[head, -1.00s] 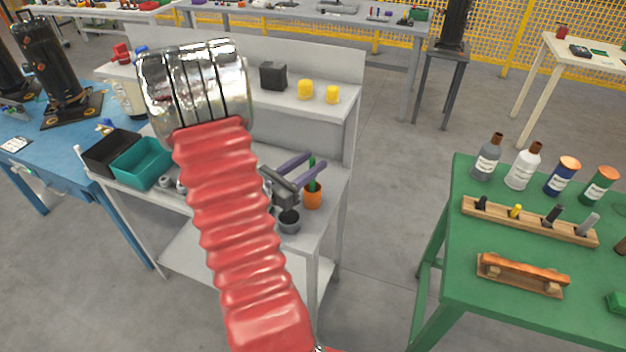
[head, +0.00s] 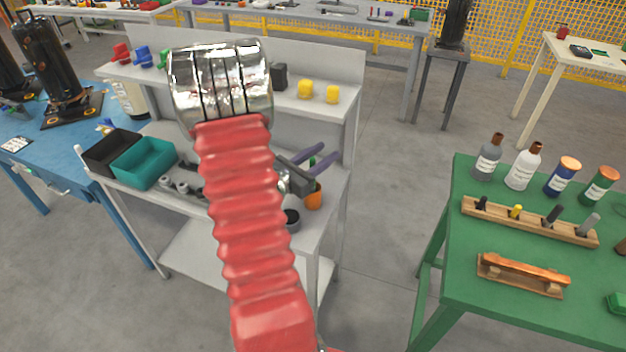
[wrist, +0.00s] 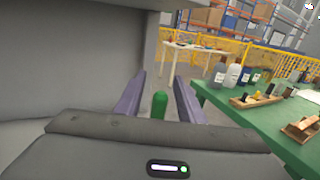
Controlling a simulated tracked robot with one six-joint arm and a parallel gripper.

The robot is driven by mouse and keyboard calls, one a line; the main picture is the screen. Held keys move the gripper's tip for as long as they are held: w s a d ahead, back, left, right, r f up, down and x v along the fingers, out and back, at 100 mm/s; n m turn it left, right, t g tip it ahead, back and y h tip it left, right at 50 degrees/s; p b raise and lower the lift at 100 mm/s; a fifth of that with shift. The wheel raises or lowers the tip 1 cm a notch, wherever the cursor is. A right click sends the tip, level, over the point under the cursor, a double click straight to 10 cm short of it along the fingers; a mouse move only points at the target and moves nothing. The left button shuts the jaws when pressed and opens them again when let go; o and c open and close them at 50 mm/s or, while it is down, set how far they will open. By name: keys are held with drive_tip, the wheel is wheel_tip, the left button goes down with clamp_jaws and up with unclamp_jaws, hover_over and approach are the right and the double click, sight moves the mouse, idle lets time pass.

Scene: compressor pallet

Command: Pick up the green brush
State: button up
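The green brush stands upright in an orange cup (head: 315,198) on the grey bench; only a bit of its green handle (head: 313,161) shows in the head view. My gripper (head: 332,151) is open, with its two purple fingers pointing right, one on each side of the handle. In the wrist view the rounded green handle (wrist: 160,105) stands between the fingers of my gripper (wrist: 159,78), with a gap visible on both sides. The brush's lower part is hidden behind the gripper body and inside the cup.
A dark grey cup (head: 291,219) stands beside the orange cup, partly hidden by my arm. A teal bin (head: 143,163) and a black bin (head: 108,152) are at the bench's left. The raised shelf (head: 318,103) is behind. A green table (head: 440,250) stands to the right.

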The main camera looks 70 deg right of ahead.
drive_tip(key=shift+c, duration=0.4)
clamp_jaws()
